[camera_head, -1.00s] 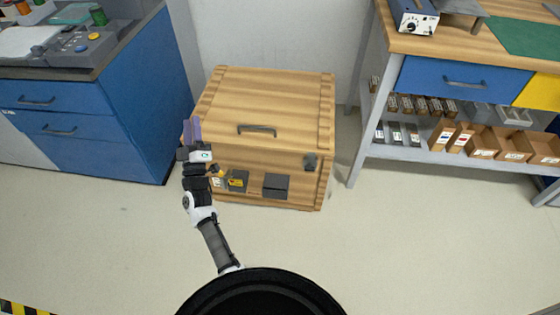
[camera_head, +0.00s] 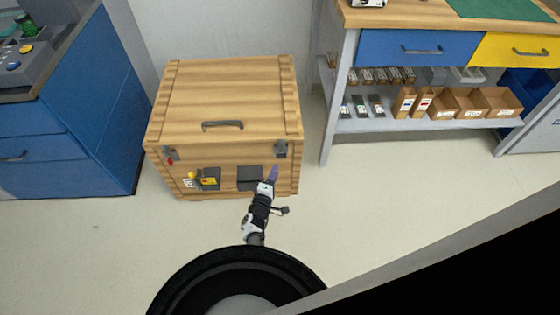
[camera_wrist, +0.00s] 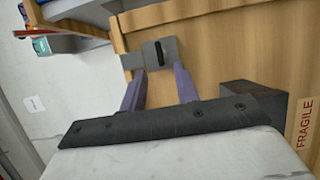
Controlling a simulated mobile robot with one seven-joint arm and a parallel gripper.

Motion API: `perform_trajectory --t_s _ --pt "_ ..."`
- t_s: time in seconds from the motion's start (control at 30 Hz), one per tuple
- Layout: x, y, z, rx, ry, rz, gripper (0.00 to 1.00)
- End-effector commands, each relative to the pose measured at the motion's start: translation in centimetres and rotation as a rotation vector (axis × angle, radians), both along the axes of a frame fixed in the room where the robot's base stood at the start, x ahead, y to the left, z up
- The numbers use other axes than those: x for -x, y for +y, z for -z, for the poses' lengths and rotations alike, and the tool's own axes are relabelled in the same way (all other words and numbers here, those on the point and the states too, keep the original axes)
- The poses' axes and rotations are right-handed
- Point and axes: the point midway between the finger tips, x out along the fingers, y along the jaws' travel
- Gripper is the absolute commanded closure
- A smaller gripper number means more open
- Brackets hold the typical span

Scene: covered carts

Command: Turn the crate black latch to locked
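The wooden crate (camera_head: 222,100) stands against the wall with its lid down. A dark latch (camera_head: 281,149) sits at the upper right of its front. In the wrist view this latch (camera_wrist: 160,52) is a grey plate with an upright black slot or knob near the crate's edge. My gripper (camera_head: 273,172) is in front of the crate's right half, below the latch. In the wrist view my gripper (camera_wrist: 158,69) has its two purple fingers apart and empty, with the tips close to the latch plate. Whether they touch it I cannot tell.
A dark block (camera_head: 250,178) sticks out of the crate front beside my gripper. A second latch (camera_head: 171,153) is at the upper left. A blue cabinet (camera_head: 75,110) stands left; a workbench with a shelf (camera_head: 425,122) stands right. The floor in front is clear.

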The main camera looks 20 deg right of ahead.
Motion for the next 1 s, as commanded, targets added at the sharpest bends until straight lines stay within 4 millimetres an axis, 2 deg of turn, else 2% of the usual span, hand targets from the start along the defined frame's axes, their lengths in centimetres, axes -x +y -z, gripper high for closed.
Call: perform_trajectory --t_s 0.1,0.3,0.5,0.77,1.0 --pt "-2.1 -1.8 0.3 0.0 -0.003 0.005 0.69" --pt "-4.5 -3.6 0.2 -0.001 -0.002 0.002 0.69" --pt "-5.4 -4.3 0.0 0.0 -0.001 0.0 0.69" --pt "-5.5 -4.4 0.0 -0.001 -0.001 -0.001 0.69" --pt "-5.5 -4.3 0.0 -0.001 -0.001 -0.001 0.99"
